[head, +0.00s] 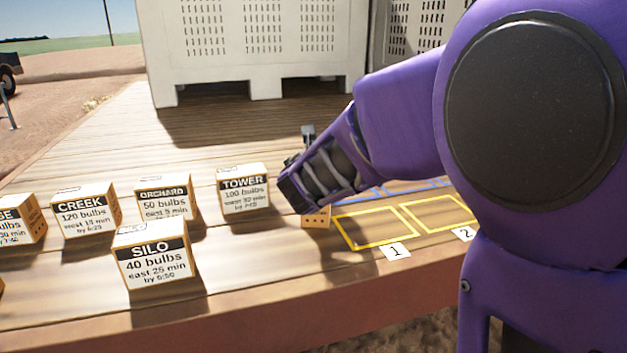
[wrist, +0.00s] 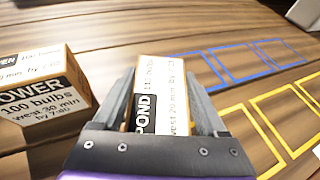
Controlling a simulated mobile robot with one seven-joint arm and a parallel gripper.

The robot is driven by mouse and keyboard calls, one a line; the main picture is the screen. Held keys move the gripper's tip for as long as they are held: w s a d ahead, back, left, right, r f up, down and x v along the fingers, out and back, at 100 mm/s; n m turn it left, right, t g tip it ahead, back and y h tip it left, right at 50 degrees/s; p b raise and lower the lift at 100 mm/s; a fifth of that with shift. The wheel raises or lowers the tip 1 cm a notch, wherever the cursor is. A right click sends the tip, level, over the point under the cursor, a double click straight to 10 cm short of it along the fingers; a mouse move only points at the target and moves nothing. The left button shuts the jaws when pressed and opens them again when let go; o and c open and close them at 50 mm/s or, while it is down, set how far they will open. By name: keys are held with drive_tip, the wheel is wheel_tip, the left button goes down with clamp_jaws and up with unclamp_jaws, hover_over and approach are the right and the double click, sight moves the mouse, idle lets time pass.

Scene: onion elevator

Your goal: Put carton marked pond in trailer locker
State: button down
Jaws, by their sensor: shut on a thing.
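My gripper (wrist: 160,108) is shut on the carton marked POND (wrist: 158,88), which sits between its two fingers in the wrist view. Its label also shows "west 20 min". In the head view my gripper (head: 308,190) hides most of this carton, and only a small orange face with dark dots (head: 317,216) shows below the fingers. It is at or just above the wooden deck, left of the yellow square marked 1; I cannot tell if it touches. No trailer locker is clearly seen; part of a dark wheeled vehicle (head: 10,72) shows at the far left edge.
Cartons marked TOWER (head: 243,190), ORCHARD (head: 166,202), CREEK (head: 86,215) and SILO (head: 153,260) stand left of my gripper on the deck (head: 290,285). Yellow squares (head: 372,242) and blue outlines lie to the right, empty where visible. Large pale bins (head: 250,40) stand behind.

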unclamp_jaws()
idle(0.3)
